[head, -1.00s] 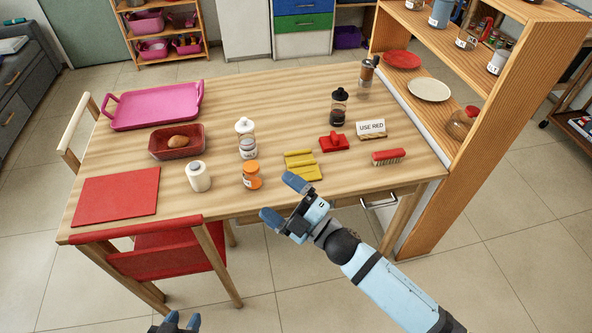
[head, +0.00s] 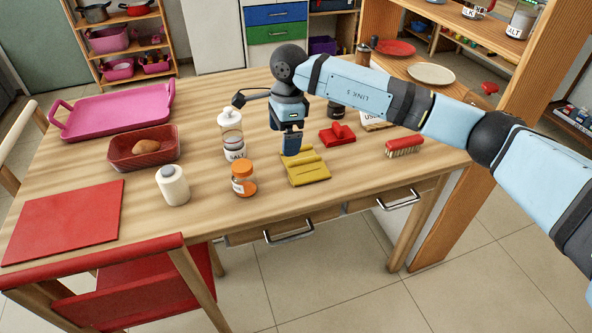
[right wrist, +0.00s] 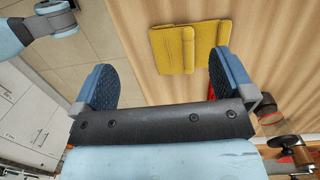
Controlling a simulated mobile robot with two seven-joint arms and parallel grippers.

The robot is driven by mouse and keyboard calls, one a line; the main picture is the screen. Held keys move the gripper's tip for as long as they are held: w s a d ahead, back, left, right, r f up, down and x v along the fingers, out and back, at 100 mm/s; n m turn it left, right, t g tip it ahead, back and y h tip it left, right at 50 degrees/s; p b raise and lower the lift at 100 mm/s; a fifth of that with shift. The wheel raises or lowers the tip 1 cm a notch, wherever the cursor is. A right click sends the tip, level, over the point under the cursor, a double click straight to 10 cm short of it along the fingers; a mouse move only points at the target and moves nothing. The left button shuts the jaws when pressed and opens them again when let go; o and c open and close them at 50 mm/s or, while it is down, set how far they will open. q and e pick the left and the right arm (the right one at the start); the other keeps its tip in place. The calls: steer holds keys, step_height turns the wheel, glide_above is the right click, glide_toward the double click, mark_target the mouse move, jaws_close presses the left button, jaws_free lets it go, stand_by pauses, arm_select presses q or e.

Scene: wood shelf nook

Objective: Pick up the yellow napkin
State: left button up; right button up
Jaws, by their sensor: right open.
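The yellow napkin (head: 310,172) lies folded, with raised ridges, near the front edge of the wooden table in the head view. In the right wrist view the yellow napkin (right wrist: 173,50) shows beyond and between the fingers, nearer the right finger. My right gripper (head: 291,142) points down just behind the napkin's back left part in the head view, slightly overlapping it in the picture. In the right wrist view my right gripper (right wrist: 165,82) is open with nothing between its fingers. Whether it touches the napkin is unclear. My left gripper is not in view.
A red cloth-like item (head: 338,135) and a red brush (head: 404,146) lie right. My arm partly covers a sign (head: 375,120) and a dark jar (head: 336,111).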

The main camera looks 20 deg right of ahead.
steer(key=w+d, duration=0.1)
steer(key=d, duration=0.1)
steer(key=h+b, duration=0.1)
glide_above(293, 174)
step_height(293, 174, down, 8)
steer(key=shift+w+a+r, duration=0.1)
steer(key=shift+w+r, duration=0.05)
steer(key=shift+r, duration=0.05)
step_height(293, 174, down, 5)
steer(key=shift+f+b, duration=0.1)
steer(key=shift+b, duration=0.65)
steer(key=c, duration=0.8)
